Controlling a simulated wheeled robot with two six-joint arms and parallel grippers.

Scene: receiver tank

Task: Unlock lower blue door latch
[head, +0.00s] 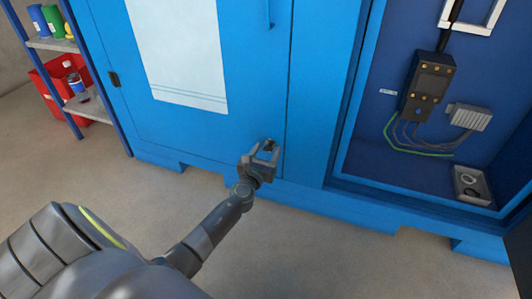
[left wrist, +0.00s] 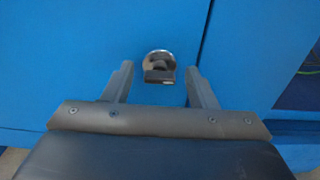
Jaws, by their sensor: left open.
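The lower latch (left wrist: 159,66) is a small round metal piece with a dark grip on the blue door (head: 190,125), close to the door's right edge. In the head view the latch (head: 269,144) is partly hidden behind my left gripper (head: 263,158). My left gripper is open in front of the door. In the left wrist view its two fingers (left wrist: 161,85) stand on either side of the latch, with a gap at each side. I cannot tell how close the fingertips are to the door surface. My right gripper is not in view.
An open blue cabinet bay to the right holds a dark control box (head: 427,87), cables and a grey finned box (head: 469,117). A shelf rack (head: 62,45) with bottles and a red bin (head: 70,88) stand at the left. The floor in front is clear.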

